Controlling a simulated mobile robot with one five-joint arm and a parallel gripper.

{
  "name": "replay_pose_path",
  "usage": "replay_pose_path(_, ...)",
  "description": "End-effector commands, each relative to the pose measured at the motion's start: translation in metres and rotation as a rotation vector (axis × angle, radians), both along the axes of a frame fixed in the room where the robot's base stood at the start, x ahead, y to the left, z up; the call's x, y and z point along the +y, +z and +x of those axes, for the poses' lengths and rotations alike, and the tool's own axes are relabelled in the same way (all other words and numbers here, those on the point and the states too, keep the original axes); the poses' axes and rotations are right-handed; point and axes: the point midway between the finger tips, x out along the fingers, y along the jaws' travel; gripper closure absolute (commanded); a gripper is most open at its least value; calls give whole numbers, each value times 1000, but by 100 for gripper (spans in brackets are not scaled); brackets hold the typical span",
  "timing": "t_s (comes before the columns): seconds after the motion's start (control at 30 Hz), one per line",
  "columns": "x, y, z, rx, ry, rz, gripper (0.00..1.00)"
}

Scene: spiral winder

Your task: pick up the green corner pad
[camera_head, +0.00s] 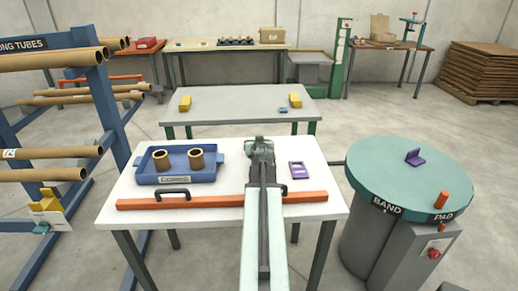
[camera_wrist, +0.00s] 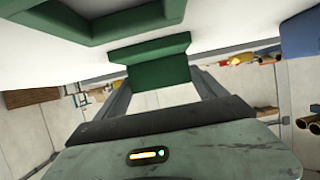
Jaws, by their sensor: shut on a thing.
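The green corner pad (camera_wrist: 158,68) is in the wrist view, a dark green angled piece between the fingers. My gripper (camera_wrist: 163,84) is shut on it. The white tabletop shows just behind the pad; I cannot tell whether they touch. In the head view my gripper (camera_head: 262,148) is over the far middle of the white table, and my arm hides the pad there. A larger green piece with raised walls (camera_wrist: 92,28) is close beside the pad in the wrist view; the frame cuts it off.
On the white table (camera_head: 130,213) are a blue tray (camera_head: 178,178) with two brown cores, an orange bar (camera_head: 222,199) in front, and a purple piece (camera_head: 299,170) to the right. A round green turntable (camera_head: 380,180) with a purple corner piece (camera_head: 414,157) stands at right.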

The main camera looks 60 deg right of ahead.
Motion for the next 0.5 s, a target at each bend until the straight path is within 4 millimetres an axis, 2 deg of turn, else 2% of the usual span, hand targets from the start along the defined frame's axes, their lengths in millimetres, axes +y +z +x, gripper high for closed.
replay_pose_path(0.13, 0, 4, -1, 2, -1, 0, 58)
replay_pose_path(0.27, 0, 19, -1, 0, -1, 0, 58)
replay_pose_path(0.5, -1, 69, -1, 1, -2, 0, 58)
